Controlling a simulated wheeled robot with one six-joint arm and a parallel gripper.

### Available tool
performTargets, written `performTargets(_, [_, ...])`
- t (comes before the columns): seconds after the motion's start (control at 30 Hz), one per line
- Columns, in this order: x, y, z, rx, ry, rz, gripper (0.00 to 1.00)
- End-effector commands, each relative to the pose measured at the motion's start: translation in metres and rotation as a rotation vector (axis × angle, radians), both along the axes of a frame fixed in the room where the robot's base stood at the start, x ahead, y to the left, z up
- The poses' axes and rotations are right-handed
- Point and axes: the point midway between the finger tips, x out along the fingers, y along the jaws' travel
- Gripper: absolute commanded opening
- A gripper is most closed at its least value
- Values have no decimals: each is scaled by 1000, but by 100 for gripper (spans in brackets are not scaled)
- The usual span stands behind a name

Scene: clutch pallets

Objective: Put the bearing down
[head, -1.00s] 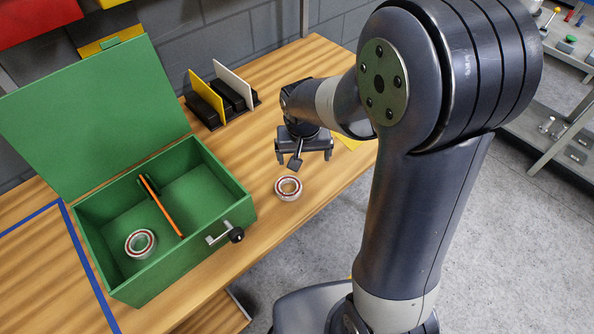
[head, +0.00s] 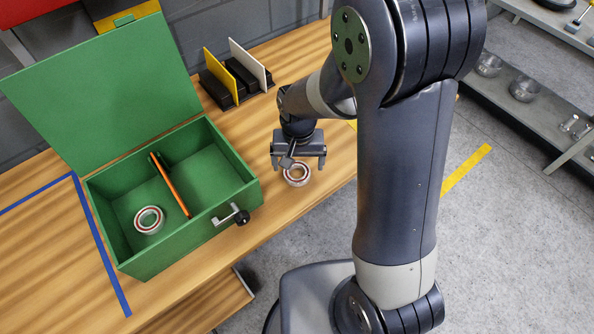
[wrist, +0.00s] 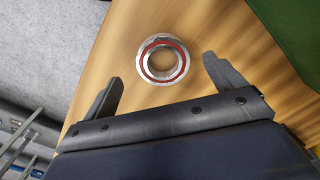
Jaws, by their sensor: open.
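A bearing (head: 296,174), a silver ring with a red inner band, lies flat on the wooden table to the right of the green box. It also shows in the wrist view (wrist: 163,60), on the wood ahead of the gap between the fingers. My gripper (head: 298,166) is open and empty, just above and behind this bearing in the head view. In the wrist view my gripper (wrist: 163,75) has its fingers wide apart with nothing between them. A second, similar bearing (head: 149,220) lies inside the left compartment of the open green box (head: 245,196).
An orange divider (head: 170,185) splits the box, whose right compartment looks empty. The raised lid (head: 105,95) stands behind it, and a black-knobbed latch (head: 240,215) sticks out in front. A black rack (head: 238,85) with yellow and white plates stands at the back.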

Motion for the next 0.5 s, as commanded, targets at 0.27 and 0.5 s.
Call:
performTargets(0.27, [2,3,-30,-1,2,0,90])
performTargets(0.5, [3,3,-34,0,-1,0,90])
